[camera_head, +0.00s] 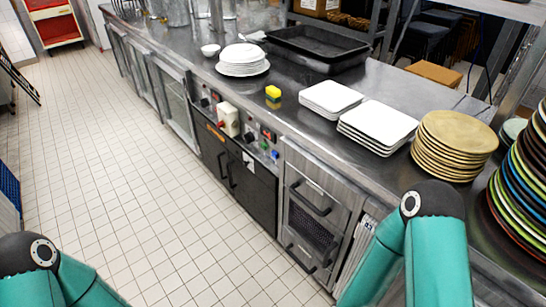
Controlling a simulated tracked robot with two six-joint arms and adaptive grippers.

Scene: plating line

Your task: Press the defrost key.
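A control panel (249,137) runs along the front face of the steel counter, above dark doors. It carries dark knobs and small coloured buttons, among them a green one (264,145) and a blue one (275,154). A cream box (228,119) with a red part sticks out from the same panel. The labels are too small to read, so I cannot tell which button is the defrost key. My two teal arms show at the bottom left and bottom right, apart from the panel. Neither gripper is in view.
Coloured plates (522,199) stand at the right edge. The tiled floor (130,180) in front is clear.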

